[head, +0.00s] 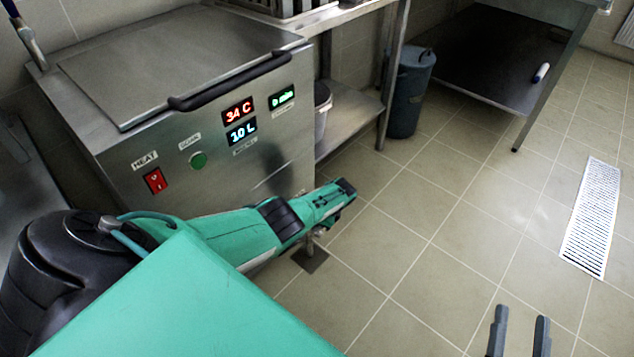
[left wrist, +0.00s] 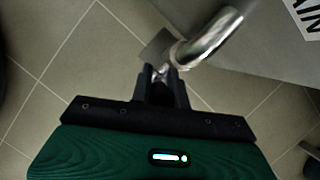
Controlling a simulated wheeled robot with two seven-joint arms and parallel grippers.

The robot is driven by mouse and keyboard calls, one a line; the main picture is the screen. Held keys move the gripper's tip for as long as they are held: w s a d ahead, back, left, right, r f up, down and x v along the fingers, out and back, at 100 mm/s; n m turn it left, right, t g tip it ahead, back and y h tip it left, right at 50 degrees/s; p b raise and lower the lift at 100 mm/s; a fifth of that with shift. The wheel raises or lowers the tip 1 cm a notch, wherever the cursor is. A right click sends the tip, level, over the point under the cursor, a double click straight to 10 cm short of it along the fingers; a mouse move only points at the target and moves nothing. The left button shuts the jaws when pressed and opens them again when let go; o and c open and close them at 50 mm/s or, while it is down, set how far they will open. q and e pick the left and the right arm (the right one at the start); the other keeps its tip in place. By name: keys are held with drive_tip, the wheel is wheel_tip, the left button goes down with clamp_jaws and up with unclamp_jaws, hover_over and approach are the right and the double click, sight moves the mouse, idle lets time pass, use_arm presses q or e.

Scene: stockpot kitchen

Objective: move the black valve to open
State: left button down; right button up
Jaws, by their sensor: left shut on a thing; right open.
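My left gripper (left wrist: 160,84) is shut on the black valve beside the curved metal drain pipe (left wrist: 212,38) in the left wrist view. The black valve is mostly hidden between the dark fingers and cannot be told clearly from them. In the head view my green left arm reaches low along the front of the steel boiling unit (head: 222,192) and covers the valve. A short piece of pipe (head: 311,243) shows below the arm. My right gripper (head: 518,325) is open and empty at the bottom right, over the floor.
The unit's lid (head: 180,70) is down, with a black handle (head: 230,82). Its displays (head: 239,112) read 34 C and 10 L. A dark floor plate (head: 310,258) lies under the pipe. A grey bin (head: 410,95) stands behind. Floor to the right is clear around a white grate (head: 592,218).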

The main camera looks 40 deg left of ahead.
drive_tip(key=shift+r, duration=0.1)
idle(0.3)
use_arm(q)
drive_tip(key=c, duration=1.4)
unclamp_jaws()
drive_tip(key=shift+o, duration=0.2)
drive_tip(key=shift+r, duration=0.1)
use_arm(e)
drive_tip(key=shift+w, duration=0.1)
use_arm(q)
drive_tip(key=p+v, duration=0.2)
drive_tip(key=v, duration=0.1)
use_arm(e)
drive_tip(key=s+a+f+g+h+p, duration=0.15)
drive_tip(key=s+f+g, duration=0.35)
drive_tip(key=f+g, duration=0.5)
use_arm(q)
drive_tip(key=p+v, duration=0.4)
drive_tip(key=v, duration=0.6)
drive_tip(key=shift+r, duration=0.3)
use_arm(e)
drive_tip(key=s+d+f+g+h, duration=0.2)
drive_tip(key=d+g+h, duration=0.1)
drive_tip(key=d, duration=0.3)
drive_tip(key=shift+d+f, duration=0.3)
drive_tip(key=shift+f, duration=0.05)
